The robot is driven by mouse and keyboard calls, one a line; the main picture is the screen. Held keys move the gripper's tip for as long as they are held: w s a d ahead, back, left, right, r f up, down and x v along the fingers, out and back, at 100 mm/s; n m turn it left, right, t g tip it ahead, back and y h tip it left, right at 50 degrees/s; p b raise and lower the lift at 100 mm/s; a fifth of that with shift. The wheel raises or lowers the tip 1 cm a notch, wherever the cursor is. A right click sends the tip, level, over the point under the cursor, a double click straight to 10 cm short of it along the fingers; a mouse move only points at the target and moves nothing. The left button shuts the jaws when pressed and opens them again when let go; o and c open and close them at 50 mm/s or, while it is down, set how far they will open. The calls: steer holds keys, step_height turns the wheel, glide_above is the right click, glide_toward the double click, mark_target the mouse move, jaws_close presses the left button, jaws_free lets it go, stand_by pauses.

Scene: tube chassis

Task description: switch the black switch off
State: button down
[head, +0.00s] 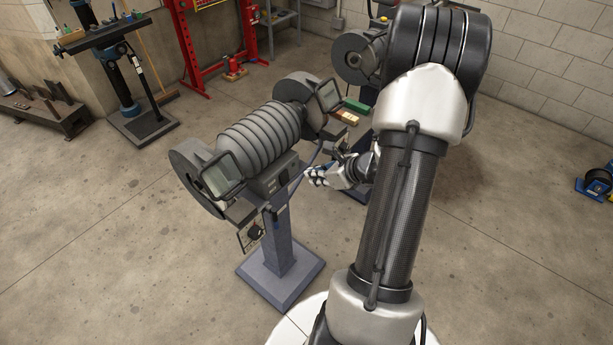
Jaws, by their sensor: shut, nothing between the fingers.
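A grey bench grinder (258,138) with a ribbed motor body stands on a blue-grey pedestal (281,235) left of centre.
A second grinder (353,58) stands behind, partly hidden by my arm. Small blocks (347,116) lie near the first grinder's right wheel. A red frame (225,45) and a black stand (140,120) are at the back left. Concrete floor is open at the lower left.

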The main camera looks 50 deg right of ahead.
steer(key=shift+v, duration=1)
steer(key=shift+r, duration=0.15)
steer(key=shift+w+a, duration=0.1)
steer(key=w+a+r+n+g+y+p, duration=0.1)
steer(key=a+r+n+g+y, duration=0.1)
steer(key=a+r+n, duration=0.65)
steer(key=w+a+r+n+g+y+p, duration=0.15)
steer(key=a+r+n, duration=0.35)
steer(key=a+n, duration=0.6)
steer(key=s+a+r+n+h+b, duration=0.1)
steer(key=s+a+r+n+h, duration=0.1)
steer(key=s+a+r+n, duration=0.2)
steer(key=s+a+r+n+g+h+b, duration=0.1)
steer(key=s+a+r+n, duration=0.3)
steer(key=s+a+n, duration=0.4)
steer(key=s+n+h, duration=0.1)
steer(key=s+n, duration=0.2)
steer(key=shift+s, duration=0.3)
